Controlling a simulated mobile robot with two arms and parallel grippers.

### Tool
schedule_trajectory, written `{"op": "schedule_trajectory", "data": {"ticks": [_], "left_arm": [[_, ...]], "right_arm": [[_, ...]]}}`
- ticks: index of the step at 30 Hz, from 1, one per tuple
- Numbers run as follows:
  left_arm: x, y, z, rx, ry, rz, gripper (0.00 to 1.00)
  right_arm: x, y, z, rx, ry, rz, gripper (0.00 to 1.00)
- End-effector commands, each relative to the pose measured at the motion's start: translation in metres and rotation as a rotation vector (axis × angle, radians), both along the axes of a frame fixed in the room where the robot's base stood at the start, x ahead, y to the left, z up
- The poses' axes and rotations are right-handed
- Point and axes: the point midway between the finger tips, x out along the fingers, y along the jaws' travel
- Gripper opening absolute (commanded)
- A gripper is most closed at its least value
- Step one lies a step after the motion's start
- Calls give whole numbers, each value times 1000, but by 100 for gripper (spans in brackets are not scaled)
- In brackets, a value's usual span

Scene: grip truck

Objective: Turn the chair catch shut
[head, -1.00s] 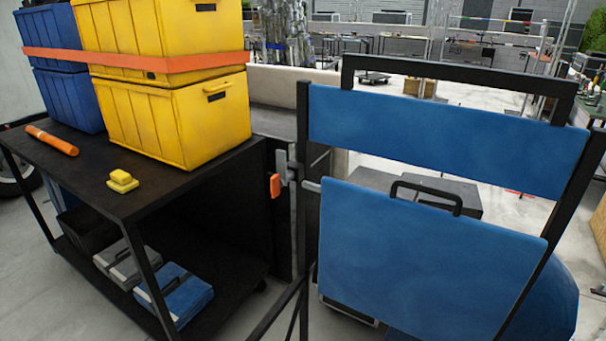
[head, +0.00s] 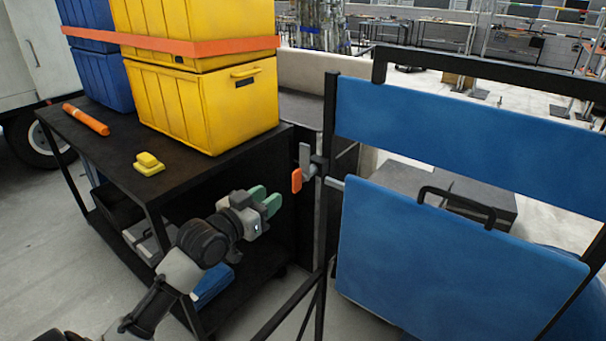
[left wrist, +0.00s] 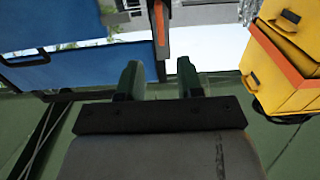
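The chair is a blue folding chair with a black frame; its blue backrest (head: 465,145) and blue seat panel (head: 450,265) stand on the right in the head view. The catch, with an orange tab (head: 296,181) and a grey plate, sits on the chair's left post, the tab hanging down. My left gripper (head: 268,200), with green fingers, is a short way left of and below the catch. In the left wrist view its fingers (left wrist: 160,80) are apart with nothing between them, and an orange strip (left wrist: 161,22) shows beyond them. My right gripper is not in view.
A black cart (head: 185,180) stands on the left, close to the catch. It carries strapped yellow crates (head: 200,105), blue crates (head: 103,82), an orange tube (head: 86,119) and a yellow block (head: 148,164).

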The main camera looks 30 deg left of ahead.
Motion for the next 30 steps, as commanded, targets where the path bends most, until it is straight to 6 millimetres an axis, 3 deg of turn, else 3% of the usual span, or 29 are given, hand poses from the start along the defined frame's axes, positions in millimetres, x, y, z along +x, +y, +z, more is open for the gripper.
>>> {"op": "schedule_trajectory", "data": {"ticks": [5,18,24,30], "left_arm": [[16,0,7,-3,-13,0,36],[92,-6,5,-3,-9,0,36],[105,-8,3,0,-7,0,36],[107,-8,2,0,-7,-1,36]], "right_arm": [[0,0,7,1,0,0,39],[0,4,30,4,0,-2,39],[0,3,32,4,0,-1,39],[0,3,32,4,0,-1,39]]}}
